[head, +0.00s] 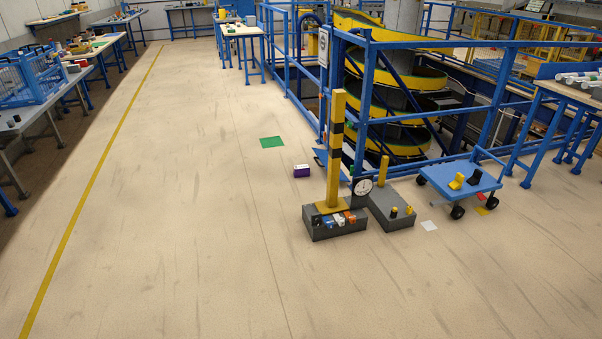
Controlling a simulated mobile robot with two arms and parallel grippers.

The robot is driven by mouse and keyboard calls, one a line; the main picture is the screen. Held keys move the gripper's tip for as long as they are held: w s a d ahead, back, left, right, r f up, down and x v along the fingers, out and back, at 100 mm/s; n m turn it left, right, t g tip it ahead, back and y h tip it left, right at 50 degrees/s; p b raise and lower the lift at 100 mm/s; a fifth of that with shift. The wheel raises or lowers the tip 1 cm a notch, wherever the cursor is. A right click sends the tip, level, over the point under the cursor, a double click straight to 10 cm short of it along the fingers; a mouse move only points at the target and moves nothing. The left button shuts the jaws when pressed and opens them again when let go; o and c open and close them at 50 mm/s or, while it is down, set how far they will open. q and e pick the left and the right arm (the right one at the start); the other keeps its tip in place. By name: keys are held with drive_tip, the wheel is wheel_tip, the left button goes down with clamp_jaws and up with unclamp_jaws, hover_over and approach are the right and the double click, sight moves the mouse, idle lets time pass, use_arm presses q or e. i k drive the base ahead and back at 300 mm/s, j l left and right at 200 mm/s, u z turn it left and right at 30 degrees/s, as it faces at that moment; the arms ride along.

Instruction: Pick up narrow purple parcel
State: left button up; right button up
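A small purple parcel (301,172) with a pale top lies on the open floor near the middle of the head view. It is left of the yellow and black post and in front of the blue railing. It is small in the picture, so its exact shape is hard to tell. Neither of my grippers shows in this view.
A yellow and black post (336,150) stands on a grey base (320,229) with small items. Another grey block (391,208) and a blue cart (460,180) stand to the right. Blue railing (420,118) encloses the spiral conveyor (386,105). A green floor patch (271,142) lies behind. Left floor is clear.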

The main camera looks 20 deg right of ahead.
sight(302, 171)
drive_tip(key=i+j+z, duration=0.15)
drive_tip(key=i, duration=3.1)
drive_tip(key=i+z, duration=0.15)
drive_tip(key=i, duration=0.45)
drive_tip(key=i+j+z, duration=0.1)
drive_tip(key=i, duration=0.5)
drive_tip(key=i+j+z, duration=0.15)
drive_tip(key=i, duration=0.45)
